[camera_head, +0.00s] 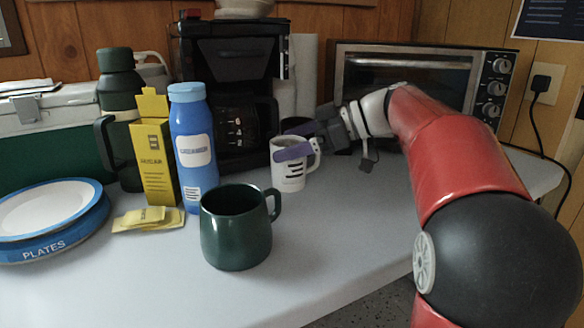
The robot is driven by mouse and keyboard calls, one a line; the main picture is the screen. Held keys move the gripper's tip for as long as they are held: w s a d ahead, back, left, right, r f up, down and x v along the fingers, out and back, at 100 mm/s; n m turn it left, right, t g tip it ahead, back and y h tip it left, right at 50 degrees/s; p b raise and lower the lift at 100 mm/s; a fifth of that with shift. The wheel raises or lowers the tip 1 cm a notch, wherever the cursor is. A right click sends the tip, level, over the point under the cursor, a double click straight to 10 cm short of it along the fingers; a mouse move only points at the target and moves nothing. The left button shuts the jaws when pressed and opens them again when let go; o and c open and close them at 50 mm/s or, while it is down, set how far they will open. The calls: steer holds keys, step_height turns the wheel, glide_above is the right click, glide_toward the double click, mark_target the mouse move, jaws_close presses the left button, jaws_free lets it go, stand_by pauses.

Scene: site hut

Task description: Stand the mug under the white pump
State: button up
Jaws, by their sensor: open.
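A white mug (289,176) with dark printing stands on the grey-white counter, its handle on the right. My gripper (298,140) reaches in from the right with its purple fingers open. One finger lies across the front of the mug's upper part, the other is behind near the rim; I cannot tell whether they touch it. A dark green mug (235,234) stands nearer, handle to the right, apart from the gripper. No white pump can be made out for certain.
A black coffee maker (232,72) and a toaster oven (405,75) stand at the back. A blue bottle (195,150), yellow box (156,163), yellow sachets (146,219), dark flask (119,88) and stacked plates (45,215) fill the left.

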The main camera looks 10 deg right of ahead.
steer(key=shift+w+a+f, duration=0.1)
steer(key=shift+a+f, duration=0.05)
steer(key=shift+a, duration=0.25)
steer(key=c, duration=1.2)
steer(key=shift+c, duration=0.8)
